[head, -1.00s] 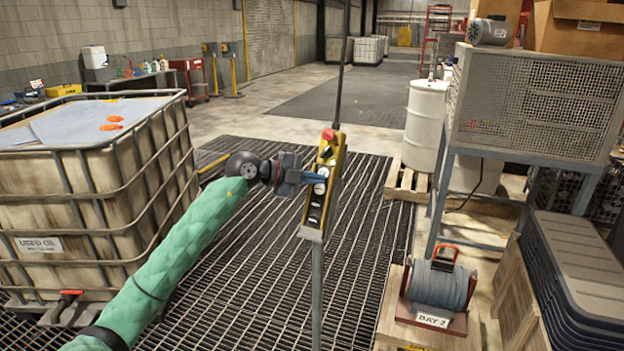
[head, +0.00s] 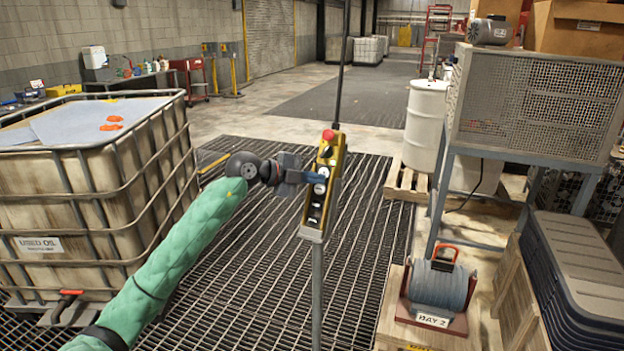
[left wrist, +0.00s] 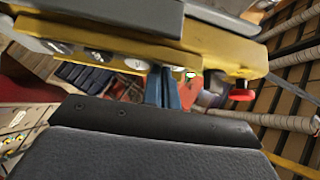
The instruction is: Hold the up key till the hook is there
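A yellow pendant control box (head: 334,160) stands upright on a grey post, with a red button on top and a column of dark and white keys down its face. My left gripper (head: 318,178) comes in from the left, its blue fingertips at the white keys in the upper middle of the box. The left wrist view shows the fingers (left wrist: 163,88) close together, with nothing seen between them, reaching to the yellow box (left wrist: 215,62). I cannot tell whether a key is pressed in, or read which one is up. No hook shows. My right gripper is out of view.
A caged used-oil tank (head: 90,185) stands at left. A reel marked Bay 2 (head: 438,285) sits on a wooden crate at right, near a mesh cabinet (head: 535,105) and white drum (head: 425,125). Open grating surrounds the post, and the aisle behind is clear.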

